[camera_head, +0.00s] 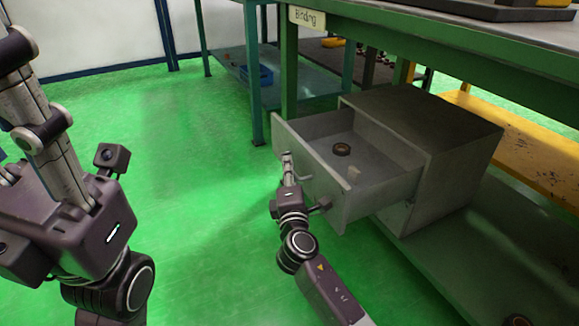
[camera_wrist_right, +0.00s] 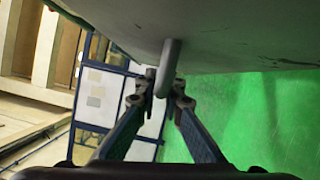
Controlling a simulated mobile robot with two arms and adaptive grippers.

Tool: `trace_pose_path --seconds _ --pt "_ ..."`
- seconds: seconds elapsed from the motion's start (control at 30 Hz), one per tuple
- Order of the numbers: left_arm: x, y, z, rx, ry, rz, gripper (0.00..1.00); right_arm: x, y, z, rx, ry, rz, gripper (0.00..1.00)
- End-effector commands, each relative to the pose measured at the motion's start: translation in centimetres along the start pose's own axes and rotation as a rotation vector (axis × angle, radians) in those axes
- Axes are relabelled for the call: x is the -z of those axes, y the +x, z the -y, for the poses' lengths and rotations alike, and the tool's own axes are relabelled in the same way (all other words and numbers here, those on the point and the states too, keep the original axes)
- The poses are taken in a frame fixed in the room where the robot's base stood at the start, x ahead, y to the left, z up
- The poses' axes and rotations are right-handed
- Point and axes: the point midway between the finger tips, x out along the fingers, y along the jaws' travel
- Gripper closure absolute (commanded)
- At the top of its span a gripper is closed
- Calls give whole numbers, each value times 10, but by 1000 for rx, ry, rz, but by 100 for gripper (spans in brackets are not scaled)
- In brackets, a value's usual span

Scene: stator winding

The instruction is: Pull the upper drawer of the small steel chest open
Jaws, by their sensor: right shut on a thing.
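The small steel chest (camera_head: 455,165) stands on the lower shelf of a green bench. Its upper drawer (camera_head: 340,205) is pulled well out toward the left, and its inside shows. My right gripper (camera_head: 287,160) is at the drawer's front. In the right wrist view my right gripper (camera_wrist_right: 162,92) is shut on the drawer's bar handle (camera_wrist_right: 169,62), below the drawer's grey front face (camera_wrist_right: 230,35). The lower part of the chest is mostly hidden behind the open drawer. My left gripper (camera_head: 15,50) is at the left edge, away from the chest, its fingertips not clearly seen.
A dark ring (camera_head: 342,149) and a small light piece (camera_head: 355,172) lie in the drawer. The green bench (camera_head: 430,35) with a "Binding" label (camera_head: 307,17) overhangs the chest. A yellow shelf (camera_head: 530,150) is behind. The green floor (camera_head: 190,200) left of the drawer is clear.

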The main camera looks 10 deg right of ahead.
Motion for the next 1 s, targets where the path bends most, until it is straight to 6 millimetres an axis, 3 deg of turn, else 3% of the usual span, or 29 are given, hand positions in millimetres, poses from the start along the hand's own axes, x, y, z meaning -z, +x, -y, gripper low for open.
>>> trace_pose_path --seconds 0.17,0.57,1.0 --pt "0 0 0 1 0 0 60 0 0 2 2 -1 1 74" --pt "0 -2 1 6 1 4 60 0 -8 2 2 0 0 74" --pt "-1 -2 1 3 0 5 60 0 -94 2 4 0 -1 74"
